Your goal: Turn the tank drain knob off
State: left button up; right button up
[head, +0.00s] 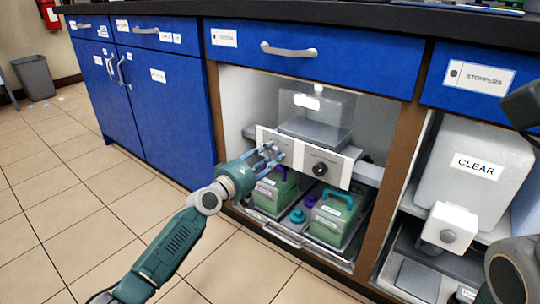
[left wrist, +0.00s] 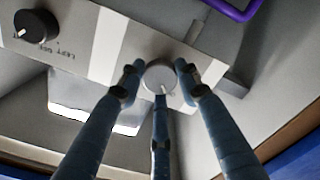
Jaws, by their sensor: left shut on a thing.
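A white control panel (head: 338,178) below the clear tank (head: 315,125) carries a black knob (head: 320,169), which also shows at the upper left of the left wrist view (left wrist: 36,26). A round light-grey knob (left wrist: 160,76) sits on the same panel, between my left fingers in the left wrist view. My left gripper (head: 272,153) reaches the panel's left part and is shut on this grey knob, with fingers on both sides and one below. In the head view the fingers hide this knob. I cannot read which knob is the tank drain. My right gripper is not in view.
Green-filled containers (head: 333,212) with handles and a teal flask (head: 297,215) stand in a pull-out tray under the panel. A wooden cabinet post (head: 391,140) separates this bay from a bin marked CLEAR (head: 476,167).

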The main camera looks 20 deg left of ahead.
pick_arm(q)
jog(key=shift+a, duration=0.1)
dwell(0.4)
jog(key=o, duration=1.2)
jog(key=shift+c, duration=0.2)
jog(key=shift+s, duration=0.1)
jog(key=shift+s+a+f, duration=0.1)
jog(key=shift+s+a, duration=0.05)
jog(key=shift+s, duration=0.15)
jog(key=v, duration=1.1)
